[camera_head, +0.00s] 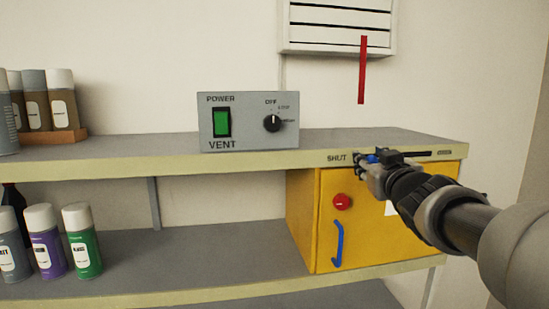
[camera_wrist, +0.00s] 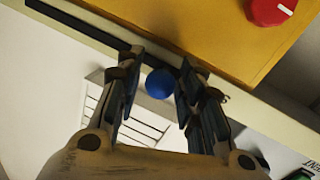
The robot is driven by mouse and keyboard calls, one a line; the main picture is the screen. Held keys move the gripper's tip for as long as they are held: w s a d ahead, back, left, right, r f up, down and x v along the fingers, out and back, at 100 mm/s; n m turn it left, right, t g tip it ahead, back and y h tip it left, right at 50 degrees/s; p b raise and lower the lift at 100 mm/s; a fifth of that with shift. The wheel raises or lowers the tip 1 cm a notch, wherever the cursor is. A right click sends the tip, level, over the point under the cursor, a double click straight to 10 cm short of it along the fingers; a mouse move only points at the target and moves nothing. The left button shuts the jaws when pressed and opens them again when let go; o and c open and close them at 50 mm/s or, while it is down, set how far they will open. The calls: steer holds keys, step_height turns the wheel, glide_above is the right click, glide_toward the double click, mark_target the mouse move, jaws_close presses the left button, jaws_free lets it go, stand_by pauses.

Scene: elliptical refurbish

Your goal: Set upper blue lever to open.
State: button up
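The upper blue lever shows as a round blue knob (camera_wrist: 160,84) in the wrist view. In the head view a small part of the blue knob (camera_head: 372,158) shows at the left end of a dark slot (camera_head: 420,155) in the upper shelf's front edge, beside the word SHUT. My gripper (camera_head: 366,163) is at the shelf edge with its fingers around the knob. In the wrist view the fingers of my gripper (camera_wrist: 160,80) stand apart on both sides of the knob, with small gaps visible. The label at the slot's right end is too small to read.
Below is a yellow cabinet (camera_head: 360,240) with a red knob (camera_head: 342,202) and a lower blue handle (camera_head: 338,243). A grey POWER/VENT box (camera_head: 248,121) stands on the shelf. A red strip (camera_head: 362,70) hangs below the wall vent (camera_head: 335,25). Spray cans (camera_head: 82,240) stand left.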

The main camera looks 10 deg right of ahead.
jaws_close()
stand_by(0.6)
